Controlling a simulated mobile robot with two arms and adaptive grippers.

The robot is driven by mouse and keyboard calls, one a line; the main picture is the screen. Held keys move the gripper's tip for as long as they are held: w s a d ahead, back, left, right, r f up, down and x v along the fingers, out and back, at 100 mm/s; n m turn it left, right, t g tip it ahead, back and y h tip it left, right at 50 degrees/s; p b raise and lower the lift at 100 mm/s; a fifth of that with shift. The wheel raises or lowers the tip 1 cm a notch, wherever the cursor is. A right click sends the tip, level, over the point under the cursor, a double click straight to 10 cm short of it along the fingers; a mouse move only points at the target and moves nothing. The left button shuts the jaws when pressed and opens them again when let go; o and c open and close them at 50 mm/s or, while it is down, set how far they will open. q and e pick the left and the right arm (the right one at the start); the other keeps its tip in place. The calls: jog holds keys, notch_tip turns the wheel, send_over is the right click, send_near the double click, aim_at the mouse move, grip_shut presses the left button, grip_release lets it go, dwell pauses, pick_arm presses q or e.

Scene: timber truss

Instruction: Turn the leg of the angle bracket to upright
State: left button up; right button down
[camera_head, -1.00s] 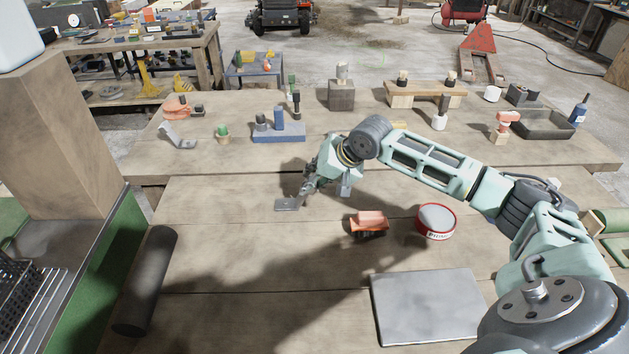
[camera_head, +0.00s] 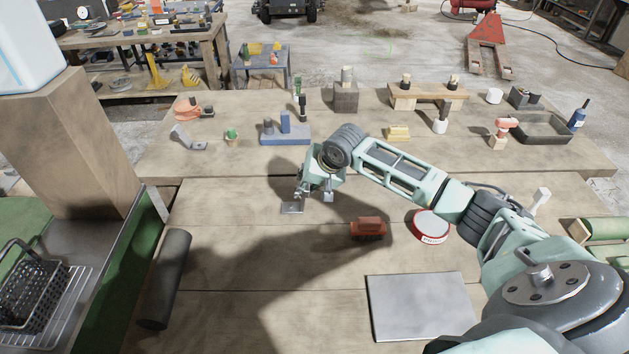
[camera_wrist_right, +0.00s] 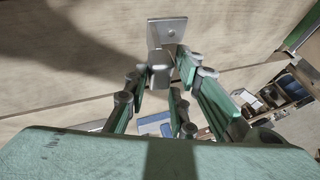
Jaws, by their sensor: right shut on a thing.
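A small grey metal angle bracket (camera_head: 291,208) is on the wooden table, in the middle of the head view. One plate with a hole lies low and looks flat; it also shows at the top of the right wrist view (camera_wrist_right: 167,32). Its other leg (camera_wrist_right: 160,66) stands off the plate, between my fingers. My right gripper (camera_head: 301,192) reaches down at the bracket from the right and is shut on that leg. In the head view the gripper hides much of the leg, so its exact angle is hard to tell. My left gripper is out of view.
A brush with an orange-brown top (camera_head: 368,228) and a red-rimmed round tin (camera_head: 432,226) lie right of the bracket. A grey plate (camera_head: 420,306) lies in front, a dark cylinder (camera_head: 164,280) at left. Another bent metal bracket (camera_head: 188,139) lies at the back left.

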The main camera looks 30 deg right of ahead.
jog(key=shift+w+a+r+p, duration=0.1)
jog(key=shift+w+a+p, duration=0.1)
jog(key=shift+a, duration=0.25)
jog(key=shift+w+a+r+p, duration=0.1)
jog(key=shift+w+a+p, duration=0.1)
jog(key=shift+a, duration=0.25)
jog(key=shift+a+f, duration=0.1)
jog(key=shift+a, duration=0.05)
jog(key=shift+f, duration=0.1)
jog(key=c, duration=1.8)
grip_release()
jog(key=shift+c, duration=0.2)
jog(key=shift+o, duration=1.4)
jog(key=shift+w+a+f, duration=0.1)
jog(key=shift+w+f, duration=0.05)
jog(key=shift+w, duration=0.15)
jog(key=shift+s+d+r, duration=0.3)
jog(key=a+v, duration=0.1)
jog(key=v, duration=1)
jog(key=shift+d+r, duration=0.15)
jog(key=shift+d, duration=0.25)
